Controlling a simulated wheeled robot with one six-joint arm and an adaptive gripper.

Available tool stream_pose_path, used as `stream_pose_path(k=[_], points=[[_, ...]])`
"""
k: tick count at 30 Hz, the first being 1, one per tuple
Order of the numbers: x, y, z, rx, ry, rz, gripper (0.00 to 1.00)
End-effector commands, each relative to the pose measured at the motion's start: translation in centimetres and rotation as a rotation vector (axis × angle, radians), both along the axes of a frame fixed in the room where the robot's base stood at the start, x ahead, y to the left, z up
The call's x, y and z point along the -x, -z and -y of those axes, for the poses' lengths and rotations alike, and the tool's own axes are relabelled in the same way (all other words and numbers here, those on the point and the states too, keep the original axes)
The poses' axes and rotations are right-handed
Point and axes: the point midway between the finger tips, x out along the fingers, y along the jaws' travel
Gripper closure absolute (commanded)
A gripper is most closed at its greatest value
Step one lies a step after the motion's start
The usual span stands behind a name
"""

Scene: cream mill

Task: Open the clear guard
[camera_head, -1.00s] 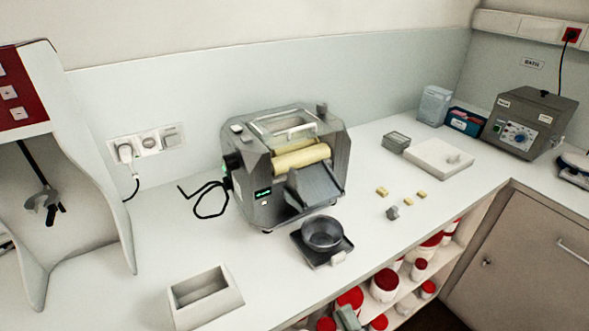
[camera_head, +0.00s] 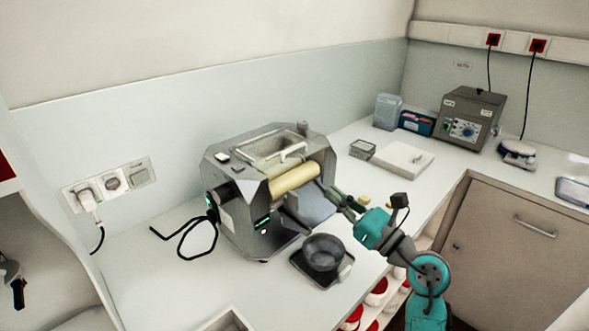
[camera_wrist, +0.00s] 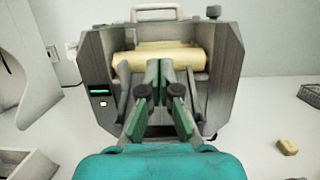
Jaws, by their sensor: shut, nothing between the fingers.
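The mill (camera_head: 262,190) is a grey machine on the white counter with cream rollers (camera_head: 295,179). Its clear guard (camera_head: 270,150) lies over the top opening and carries a light handle (camera_head: 293,151). The handle also shows at the top of the wrist view (camera_wrist: 155,12). My gripper (camera_head: 335,193) is at the front of the mill, by the sloping chute and below the guard handle. In the wrist view its fingertips (camera_wrist: 159,66) are together with nothing between them, in front of the rollers. They hide part of the rollers and chute.
A dark bowl (camera_head: 323,254) on a black plate stands in front of the mill. A white slab (camera_head: 403,158) and a grey control unit (camera_head: 470,118) are at the back right. A black cable (camera_head: 182,240) lies left of the mill. Small yellow blocks (camera_wrist: 287,146) lie at the right.

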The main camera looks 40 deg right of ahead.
Motion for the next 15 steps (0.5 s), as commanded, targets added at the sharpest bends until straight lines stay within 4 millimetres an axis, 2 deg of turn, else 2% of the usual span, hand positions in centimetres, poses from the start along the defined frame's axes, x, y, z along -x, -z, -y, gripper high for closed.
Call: stream_pose_path(k=[5, 15], points=[[-0.9, -0.3, 0.5, 0.023, 0.015, -0.008, 1.0], [-6.1, -1.7, 0.2, 0.02, 0.01, -0.006, 1.0]])
